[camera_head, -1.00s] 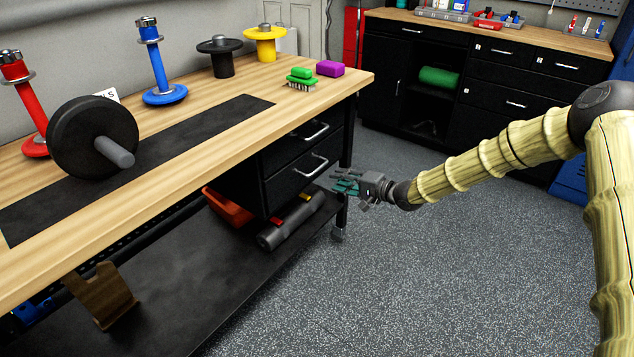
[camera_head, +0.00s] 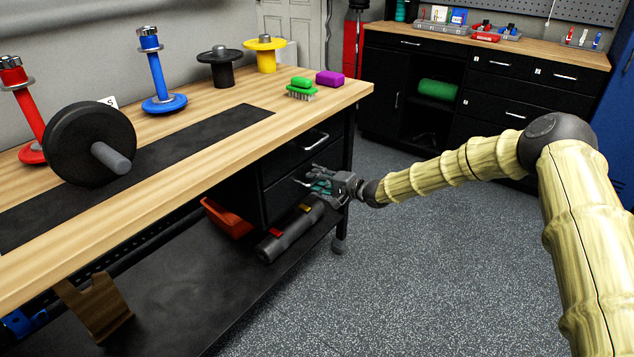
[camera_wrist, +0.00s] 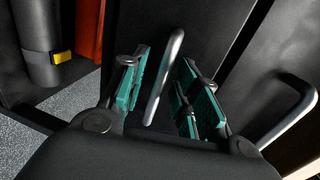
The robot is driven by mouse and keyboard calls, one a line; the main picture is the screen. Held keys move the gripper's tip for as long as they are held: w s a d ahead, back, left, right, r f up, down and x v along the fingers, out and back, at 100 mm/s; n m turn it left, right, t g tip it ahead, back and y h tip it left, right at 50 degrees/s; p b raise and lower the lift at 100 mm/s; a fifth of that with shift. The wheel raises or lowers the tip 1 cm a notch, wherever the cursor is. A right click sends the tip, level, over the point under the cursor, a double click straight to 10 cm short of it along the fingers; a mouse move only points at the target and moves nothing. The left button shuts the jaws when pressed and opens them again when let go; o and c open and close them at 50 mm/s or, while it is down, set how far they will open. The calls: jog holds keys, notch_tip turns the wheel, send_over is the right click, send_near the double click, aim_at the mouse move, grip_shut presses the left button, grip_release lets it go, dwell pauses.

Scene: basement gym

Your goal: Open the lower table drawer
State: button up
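The lower table drawer (camera_head: 279,198) is a black front under the wooden workbench, and it appears closed. Its silver bar handle (camera_wrist: 164,78) stands between the two teal-padded fingers of my gripper (camera_wrist: 160,90) in the wrist view. The fingers are spread apart, with visible room on both sides of the handle. In the head view my gripper (camera_head: 320,184) is in front of the lower drawer and hides much of that handle. The upper drawer (camera_head: 300,150) has its own silver handle, which also shows at the right of the wrist view (camera_wrist: 290,120).
The workbench top (camera_head: 215,140) overhangs the drawers. A table leg (camera_head: 346,150) stands close beside my gripper. On the lower shelf (camera_head: 190,290) lie a grey roll (camera_head: 290,232) and an orange bin (camera_head: 226,218). The speckled floor (camera_head: 430,270) to the right is clear.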

jog(key=shift+w+a, duration=0.1)
jog(key=shift+a, duration=0.1)
grip_shut()
